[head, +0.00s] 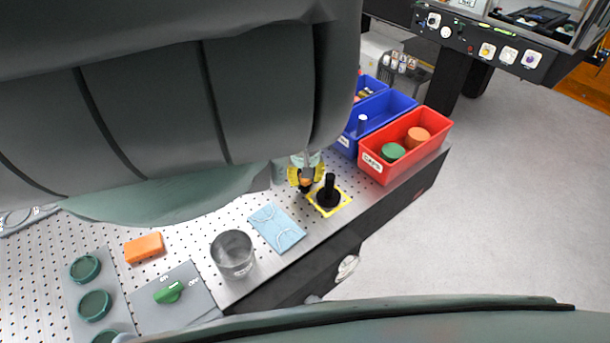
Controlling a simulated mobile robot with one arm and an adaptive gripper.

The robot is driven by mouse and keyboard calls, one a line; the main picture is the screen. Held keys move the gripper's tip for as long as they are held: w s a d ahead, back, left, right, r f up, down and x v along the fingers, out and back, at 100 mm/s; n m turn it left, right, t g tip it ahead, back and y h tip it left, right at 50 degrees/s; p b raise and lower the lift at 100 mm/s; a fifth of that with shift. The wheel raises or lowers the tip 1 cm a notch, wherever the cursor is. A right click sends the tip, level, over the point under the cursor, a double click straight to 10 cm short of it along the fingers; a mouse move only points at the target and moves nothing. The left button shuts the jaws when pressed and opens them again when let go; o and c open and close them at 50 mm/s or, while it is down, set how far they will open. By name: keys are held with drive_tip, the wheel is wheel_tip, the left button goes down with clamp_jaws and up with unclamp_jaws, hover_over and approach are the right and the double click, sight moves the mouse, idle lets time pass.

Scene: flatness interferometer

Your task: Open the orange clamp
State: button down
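My gripper (306,179), with yellow parts on both sides, shows small below the edge of my large grey arm link in the head view. It is over the far right part of the perforated bench, just left of a black upright knob on a yellow-edged square (329,196). A tiny orange spot (306,182) shows between the yellow parts. I cannot tell if it belongs to the orange clamp, nor if the fingers touch it. No other clearly clamp-shaped orange thing shows; my arm hides much of the bench.
An orange block (144,248), a green switch (168,292), a metal cup (232,254) and a light blue cloth (276,228) are on the bench. A red bin (374,174) and blue bins (345,147) stand at its right end. The floor (480,220) to the right is clear.

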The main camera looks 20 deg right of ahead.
idle(0.5)
drive_tip(key=c, duration=0.6)
unclamp_jaws()
drive_tip(key=shift+r, duration=0.1)
drive_tip(key=shift+r, duration=3.65)
